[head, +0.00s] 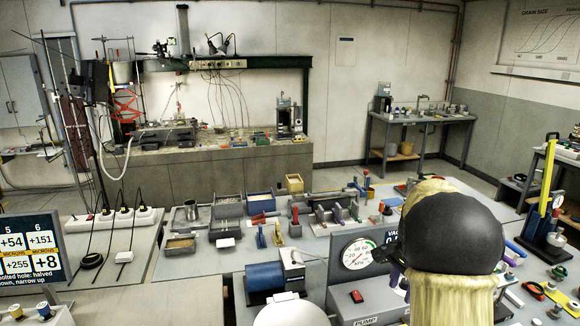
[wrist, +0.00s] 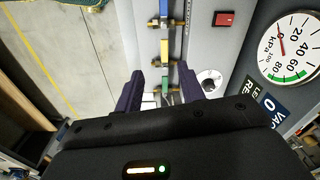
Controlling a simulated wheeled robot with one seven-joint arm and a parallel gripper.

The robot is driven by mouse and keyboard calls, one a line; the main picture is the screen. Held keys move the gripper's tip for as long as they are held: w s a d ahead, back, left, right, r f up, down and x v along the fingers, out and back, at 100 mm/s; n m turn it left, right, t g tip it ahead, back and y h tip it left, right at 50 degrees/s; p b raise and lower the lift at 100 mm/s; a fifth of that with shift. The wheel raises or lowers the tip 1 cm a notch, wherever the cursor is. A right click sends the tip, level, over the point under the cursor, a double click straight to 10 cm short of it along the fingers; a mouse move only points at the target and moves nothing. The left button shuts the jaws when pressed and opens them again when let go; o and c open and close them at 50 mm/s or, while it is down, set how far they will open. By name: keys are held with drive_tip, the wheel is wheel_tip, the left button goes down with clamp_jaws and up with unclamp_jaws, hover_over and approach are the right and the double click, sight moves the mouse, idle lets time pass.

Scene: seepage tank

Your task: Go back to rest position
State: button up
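My gripper (wrist: 162,86) shows in the wrist view with its two dark purple fingers spread well apart. Nothing is visibly held between them. Behind the gap is a grey panel with a column of small blue, yellow and green fittings (wrist: 164,50). In the head view my arm rises at the right, and my gripper is mostly hidden behind it, beside the vacuum gauge (head: 358,253). That gauge also shows at the right of the wrist view (wrist: 290,45).
A red switch (head: 356,296) sits on the pump box left of my arm. A blue cylinder (head: 265,276) and several trays and tools crowd the bench. A yellow upright gauge (head: 547,178) stands at the right. Bare floor (wrist: 40,60) shows left in the wrist view.

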drive_tip(key=s+a+f+n+t, duration=0.1)
drive_tip(key=s+a+f+n, duration=0.1)
drive_tip(key=s+a+n, duration=0.4)
drive_tip(key=s+a+f+n+t, duration=0.1)
drive_tip(key=s+a+f+n, duration=0.1)
drive_tip(key=s+a+n, duration=0.5)
drive_tip(key=s+a, duration=0.1)
drive_tip(key=s, duration=0.4)
drive_tip(key=shift+s+f+n, duration=0.15)
drive_tip(key=shift+s+n, duration=0.1)
drive_tip(key=shift+n, duration=0.05)
drive_tip(key=shift+w, duration=0.15)
